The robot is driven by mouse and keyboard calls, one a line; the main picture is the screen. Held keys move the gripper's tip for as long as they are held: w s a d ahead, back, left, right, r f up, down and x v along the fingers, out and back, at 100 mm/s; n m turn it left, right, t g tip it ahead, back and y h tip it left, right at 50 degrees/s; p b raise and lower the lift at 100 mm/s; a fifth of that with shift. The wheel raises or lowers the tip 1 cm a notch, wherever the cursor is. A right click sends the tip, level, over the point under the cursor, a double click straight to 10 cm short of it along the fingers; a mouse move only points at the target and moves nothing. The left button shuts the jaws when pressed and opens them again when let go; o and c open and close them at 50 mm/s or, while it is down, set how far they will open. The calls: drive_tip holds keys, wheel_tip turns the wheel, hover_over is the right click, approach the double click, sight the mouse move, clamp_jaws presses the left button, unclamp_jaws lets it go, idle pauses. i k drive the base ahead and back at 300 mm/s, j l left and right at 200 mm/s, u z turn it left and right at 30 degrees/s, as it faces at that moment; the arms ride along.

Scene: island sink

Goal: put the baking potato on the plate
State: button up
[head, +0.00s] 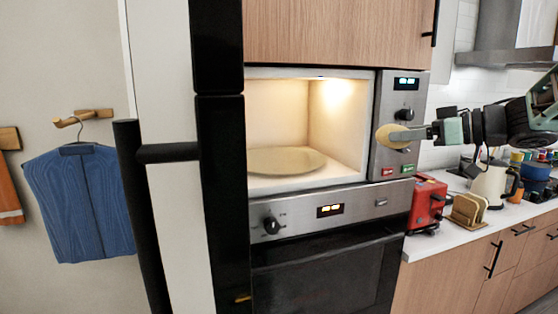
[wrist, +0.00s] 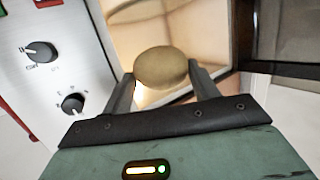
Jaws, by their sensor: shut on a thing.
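The baking potato (head: 390,137) is pale brown and oval. My gripper (head: 405,134) is shut on it in the head view, in front of the microwave's control panel. In the wrist view the potato (wrist: 161,67) sits between the two fingertips of my gripper (wrist: 163,82). The plate (head: 285,160) is a flat, round, tan disc on the floor of the open, lit microwave (head: 345,172), to the left of my gripper. Nothing is visible on the plate. The potato is apart from the plate, to its right and higher in the picture.
The microwave's control panel (head: 398,100) stands right of its opening, behind my gripper. An oven (head: 325,270) is below. A red toaster (head: 427,203) and a white kettle (head: 492,185) stand on the right counter. A black-handled door (head: 165,153) stands at the left.

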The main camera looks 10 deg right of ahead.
sight(286, 167)
drive_tip(key=i+j, duration=0.35)
drive_tip(key=j, duration=0.15)
drive_tip(key=i+j, duration=0.35)
drive_tip(key=j, duration=0.2)
